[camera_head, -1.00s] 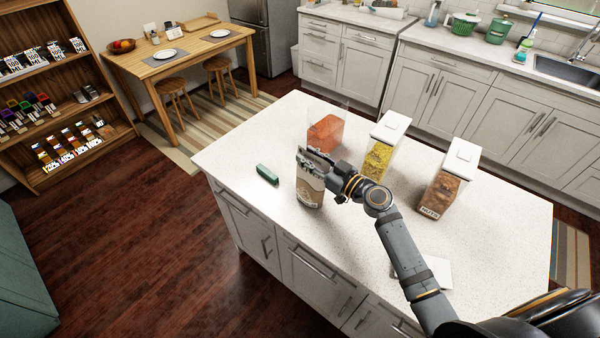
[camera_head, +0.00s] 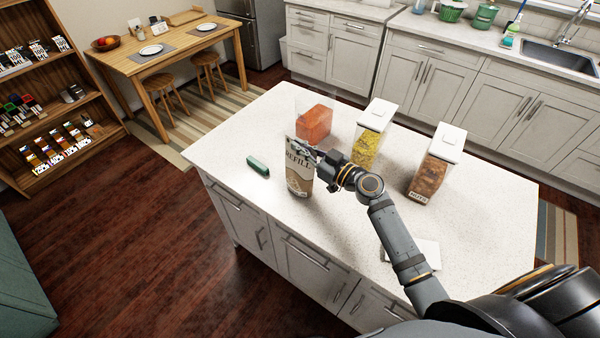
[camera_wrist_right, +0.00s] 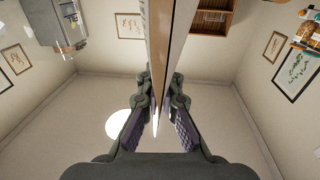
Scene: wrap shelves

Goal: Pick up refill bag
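The refill bag (camera_head: 299,174) is a brown and white pouch marked "REFILL". It is upright at the near left part of the white island top, in the head view. My right gripper (camera_head: 318,156) is at its upper right side. In the right wrist view the bag (camera_wrist_right: 164,40) shows edge-on as a thin band between the two fingers of the right gripper (camera_wrist_right: 161,84), which are closed in on both its faces. Whether its base touches the counter is hard to tell. My left gripper is not in view.
A clear bin with orange contents (camera_head: 314,124), a yellow-filled container (camera_head: 366,146) and a brown-filled container (camera_head: 430,178) stand behind and to the right. A green object (camera_head: 258,165) lies left of the bag. A white flat item (camera_head: 424,254) lies near the forearm.

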